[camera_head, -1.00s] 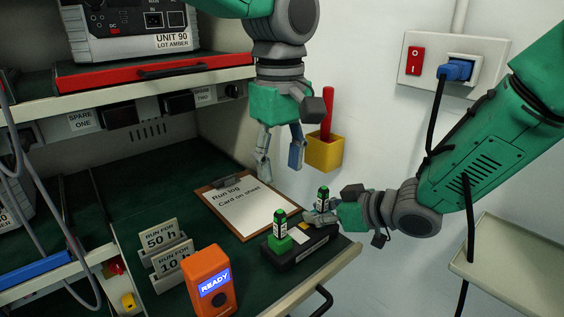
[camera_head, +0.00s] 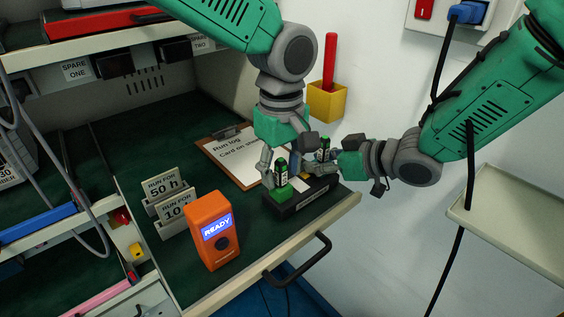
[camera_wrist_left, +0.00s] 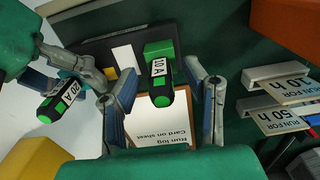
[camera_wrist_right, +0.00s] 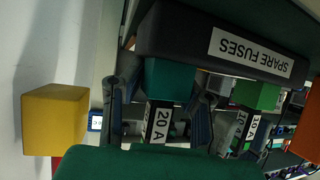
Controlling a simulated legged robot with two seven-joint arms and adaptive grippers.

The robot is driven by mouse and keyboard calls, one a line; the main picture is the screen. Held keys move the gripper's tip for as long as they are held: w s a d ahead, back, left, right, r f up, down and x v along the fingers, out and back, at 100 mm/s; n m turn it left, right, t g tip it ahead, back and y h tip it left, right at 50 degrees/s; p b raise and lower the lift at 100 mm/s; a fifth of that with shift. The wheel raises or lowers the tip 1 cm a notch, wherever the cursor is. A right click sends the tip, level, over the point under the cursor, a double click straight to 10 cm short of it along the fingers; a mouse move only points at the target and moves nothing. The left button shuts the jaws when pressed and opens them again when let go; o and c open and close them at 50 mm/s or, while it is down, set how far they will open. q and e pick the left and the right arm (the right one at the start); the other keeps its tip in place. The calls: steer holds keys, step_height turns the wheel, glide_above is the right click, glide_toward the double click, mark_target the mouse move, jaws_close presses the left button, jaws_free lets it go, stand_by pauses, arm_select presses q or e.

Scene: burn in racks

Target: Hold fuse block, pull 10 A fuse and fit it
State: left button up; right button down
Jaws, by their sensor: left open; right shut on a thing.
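The black fuse block (camera_head: 312,192), labelled SPARE FUSES in the right wrist view (camera_wrist_right: 200,42), sits at the worktop's front edge. The 10 A fuse (camera_head: 281,172), black with a green tip, stands upright on a green base at the block's left. My left gripper (camera_wrist_left: 160,85) is open, its fingers on both sides of the 10 A fuse (camera_wrist_left: 161,85) with gaps. The 20 A fuse (camera_wrist_right: 161,125) stands on a teal base (camera_wrist_right: 168,78) at the other end. My right gripper (camera_wrist_right: 163,90) is shut on the block at that base; the exact contact is partly hidden.
An orange tester (camera_head: 211,235) reading READY stands left of the block, near two run-time cards (camera_head: 165,195). A clipboard (camera_head: 230,160) lies behind. A yellow holder (camera_head: 328,102) is on the wall. The drawer handle (camera_head: 305,262) is below the front edge.

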mark_target(281, 159)
arm_select(q)
jaws_close()
steer(key=shift+r, duration=0.9)
stand_by(1.1)
steer(key=shift+r, duration=1.4)
arm_select(e)
steer(key=c, duration=1.2)
jaws_free()
steer(key=shift+d, duration=0.1)
